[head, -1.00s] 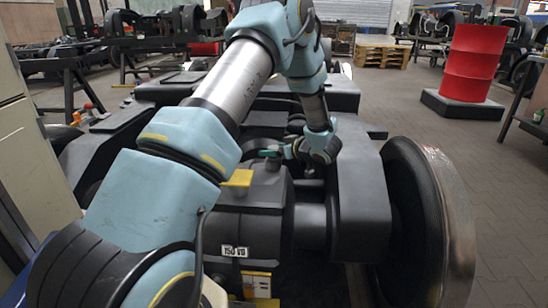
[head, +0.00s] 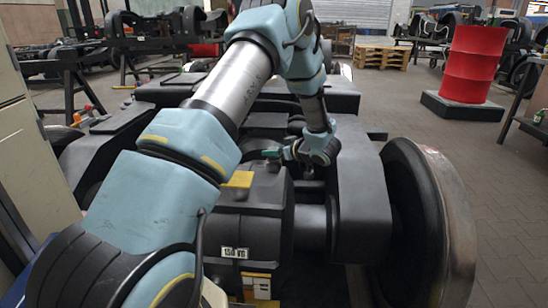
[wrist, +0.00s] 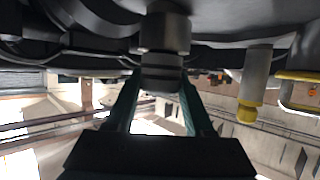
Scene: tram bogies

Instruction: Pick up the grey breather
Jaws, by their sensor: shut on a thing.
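In the wrist view the grey breather (wrist: 162,76), a short round cylinder, sits between the two dark green fingers of my gripper (wrist: 162,82). The fingers are shut on its sides. A wider grey collar (wrist: 165,32) adjoins it at the top of the picture; I cannot tell whether the two are apart.
Beside the breather in the wrist view is a grey cylinder with a yellow end (wrist: 248,100). A large wheel (head: 440,220) stands at the bogie's right. A red drum (head: 472,65) and a wooden pallet (head: 382,52) stand behind.

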